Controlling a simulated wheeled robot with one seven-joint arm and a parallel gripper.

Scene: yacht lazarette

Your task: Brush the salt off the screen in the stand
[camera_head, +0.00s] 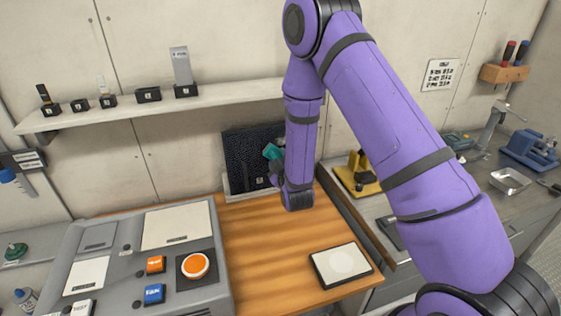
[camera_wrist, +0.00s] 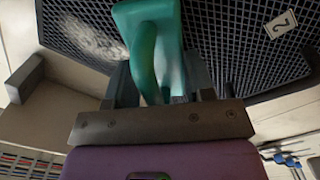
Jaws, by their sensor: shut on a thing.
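The screen (camera_head: 244,158) is a dark mesh panel standing upright in a pale stand (camera_head: 238,195) at the back of the wooden bench top. In the wrist view the screen (camera_wrist: 235,40) fills the upper part, with a whitish salt patch (camera_wrist: 93,40) on its left side and a tag marked 2 (camera_wrist: 281,24) at the upper right. My gripper (camera_wrist: 160,85) is shut on a teal brush handle (camera_wrist: 150,50), close in front of the screen. The teal piece (camera_head: 272,151) also shows in the head view. The bristles are hidden, so contact with the mesh cannot be told.
A grey console with an orange button (camera_head: 195,266) stands at front left. A black-framed white pad (camera_head: 340,264) lies at the bench's right. A shelf (camera_head: 150,107) with small black holders runs along the wall above. The middle of the wooden top is clear.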

